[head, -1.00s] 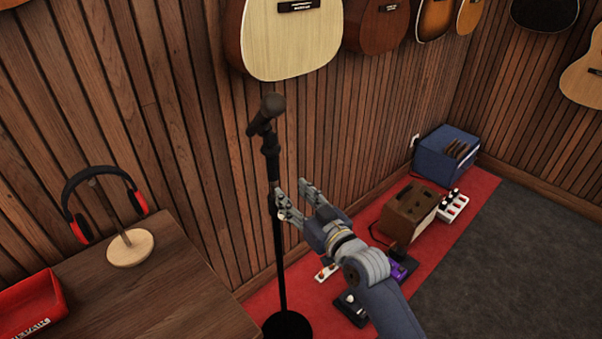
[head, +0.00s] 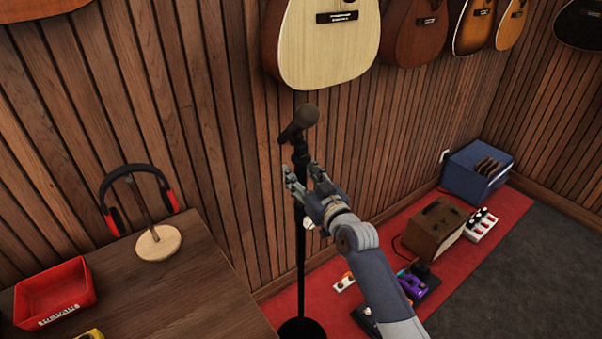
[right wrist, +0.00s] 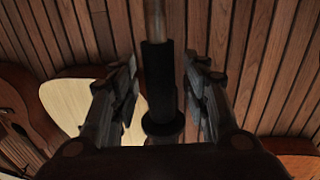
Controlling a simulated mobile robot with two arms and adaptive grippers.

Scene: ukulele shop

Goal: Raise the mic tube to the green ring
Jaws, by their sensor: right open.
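A black microphone (head: 305,117) sits tilted on top of an upright stand. The slim black mic tube (head: 300,250) runs down to a round base (head: 301,329). My right gripper (head: 304,174) is a little below the microphone, with its fingers open on either side of the stand. In the right wrist view, a dark sleeve with a wider collar (right wrist: 162,122) stands between the open fingers (right wrist: 160,78), with gaps on both sides. A thinner, lighter rod (right wrist: 154,20) extends from the sleeve. I see no green ring. My left gripper is not in view.
A wooden table (head: 180,285) at left holds headphones on a stand (head: 158,243) and a red tray (head: 54,292). Guitars (head: 322,45) hang on the slatted wall close behind. Pedals (head: 411,285) and amplifiers (head: 436,228) stand on the red carpet at right.

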